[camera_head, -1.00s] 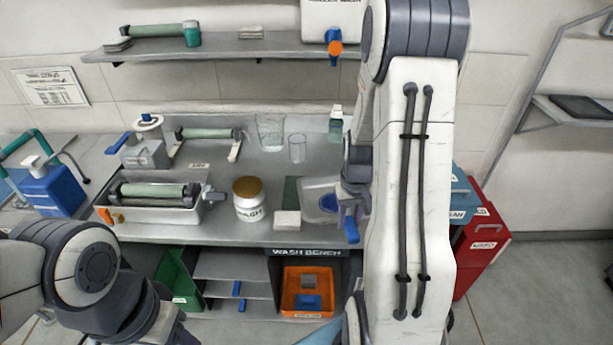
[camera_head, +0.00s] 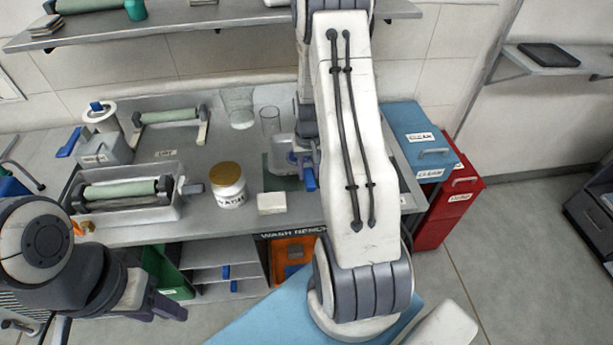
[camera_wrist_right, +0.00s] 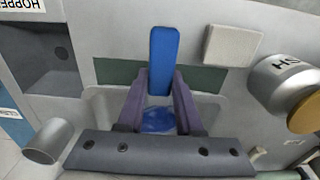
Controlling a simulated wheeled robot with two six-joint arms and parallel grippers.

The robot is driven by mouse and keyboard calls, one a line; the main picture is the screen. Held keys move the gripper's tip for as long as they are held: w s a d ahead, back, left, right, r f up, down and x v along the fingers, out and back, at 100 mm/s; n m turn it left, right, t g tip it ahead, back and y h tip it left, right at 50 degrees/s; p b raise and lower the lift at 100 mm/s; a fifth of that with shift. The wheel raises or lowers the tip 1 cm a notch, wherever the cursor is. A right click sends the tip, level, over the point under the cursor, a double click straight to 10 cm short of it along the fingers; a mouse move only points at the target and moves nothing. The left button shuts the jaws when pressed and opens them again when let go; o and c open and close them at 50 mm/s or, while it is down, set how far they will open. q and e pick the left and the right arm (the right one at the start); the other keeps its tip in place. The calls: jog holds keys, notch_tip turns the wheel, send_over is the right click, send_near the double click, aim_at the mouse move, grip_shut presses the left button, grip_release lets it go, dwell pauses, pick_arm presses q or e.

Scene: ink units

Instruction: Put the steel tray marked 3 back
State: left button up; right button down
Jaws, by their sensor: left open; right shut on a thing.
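My right gripper (camera_wrist_right: 157,98) is shut on this blue handle. In the right wrist view the tray's pale rim (camera_wrist_right: 208,108) shows on both sides of the fingers, with a blue patch inside. No number is readable on it, and I cannot tell whether it touches the mat. Below the bench, shelves hold flat steel pieces with blue handles (camera_head: 226,271). My left gripper (camera_head: 160,305) is open and empty, low in front of the bench.
Glass beakers (camera_head: 238,107) are behind. A roller trough (camera_head: 125,200) is further left. An orange bin (camera_head: 293,254) is under the bench; blue and red bins (camera_head: 447,212) stand right.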

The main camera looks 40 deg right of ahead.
jog(key=shift+w+a+f, duration=0.15)
jog(key=shift+w+f, duration=0.05)
jog(key=shift+w, duration=0.05)
notch_tip(320, 180, down, 3)
jog(key=shift+p, duration=0.65)
jog(key=shift+f, duration=0.6)
jog(key=c, duration=0.6)
grip_release()
